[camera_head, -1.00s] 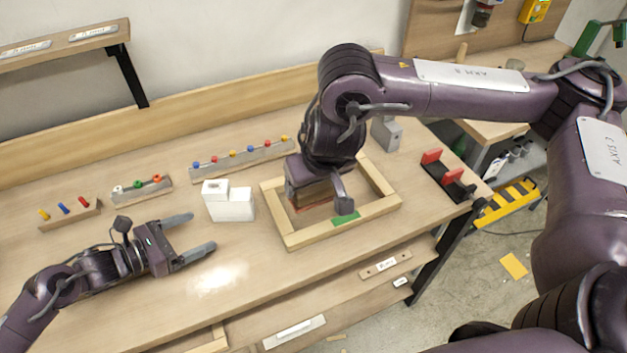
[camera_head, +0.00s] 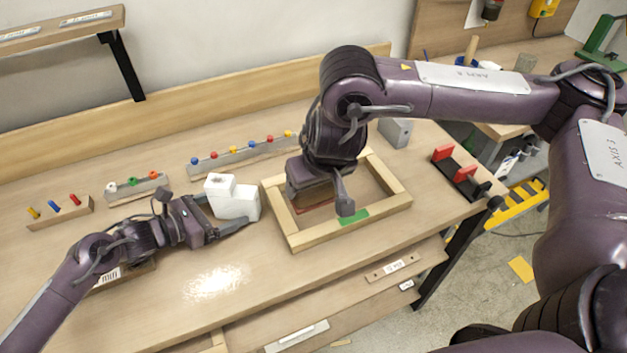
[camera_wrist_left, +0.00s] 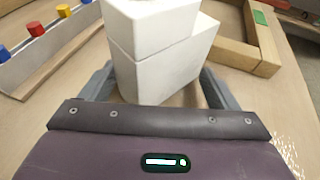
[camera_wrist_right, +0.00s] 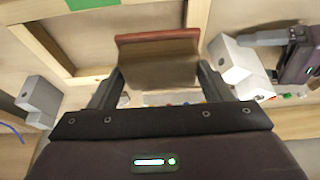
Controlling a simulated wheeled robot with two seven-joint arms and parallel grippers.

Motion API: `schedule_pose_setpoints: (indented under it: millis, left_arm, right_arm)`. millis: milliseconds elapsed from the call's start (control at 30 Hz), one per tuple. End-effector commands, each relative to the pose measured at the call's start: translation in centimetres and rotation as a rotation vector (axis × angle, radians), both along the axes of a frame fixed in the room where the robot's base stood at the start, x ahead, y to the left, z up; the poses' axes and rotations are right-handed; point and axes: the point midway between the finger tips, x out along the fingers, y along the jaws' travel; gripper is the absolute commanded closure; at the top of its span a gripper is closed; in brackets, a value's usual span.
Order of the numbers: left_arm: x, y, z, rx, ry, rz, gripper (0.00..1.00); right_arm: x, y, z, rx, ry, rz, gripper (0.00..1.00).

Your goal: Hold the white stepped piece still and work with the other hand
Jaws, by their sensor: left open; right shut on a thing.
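The white stepped piece (camera_head: 233,198) stands upright on the table, left of a wooden frame. My left gripper (camera_head: 229,212) is open, with its fingers on either side of the piece. In the left wrist view the piece (camera_wrist_left: 160,55) stands between the spread fingers; whether they touch it is unclear. My right gripper (camera_head: 325,200) is over the wooden frame (camera_head: 300,238). In the right wrist view it is shut on a brown block with a reddish edge (camera_wrist_right: 158,62). The right arm partly hides this block in the head view.
A rail with several coloured pegs (camera_head: 243,153) lies behind the white piece. Two smaller peg holders (camera_head: 60,214) are at the left. A grey block (camera_head: 396,132) stands behind the frame, and a black holder with red blocks (camera_head: 458,176) is at the right.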

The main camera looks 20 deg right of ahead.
Motion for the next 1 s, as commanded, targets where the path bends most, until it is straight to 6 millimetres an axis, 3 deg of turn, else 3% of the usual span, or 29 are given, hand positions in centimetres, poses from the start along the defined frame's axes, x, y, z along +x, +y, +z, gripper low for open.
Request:
schedule_pose_setpoints:
  millis: [100, 467, 900, 1000]
  left_arm:
    - [0.17, -0.65, -0.29, -0.001, -0.002, -0.002, 0.18]
    - [0.24, -0.86, -0.13, -0.001, 0.000, 0.000, 0.18]
    - [0.25, -0.83, -0.13, -0.001, 0.000, 0.000, 0.75]
    - [0.26, -0.83, -0.12, -0.001, 0.000, 0.000, 0.77]
  right_arm:
    - [0.04, 0.01, -0.86, 0.000, -0.002, 0.000, 0.52]
    - [0.03, 0.01, -0.89, 0.000, -0.001, 0.000, 0.52]
    - [0.03, 0.01, -0.90, 0.000, -0.001, 0.000, 0.52]
    - [0.03, 0.01, -0.90, 0.000, -0.001, 0.000, 0.52]
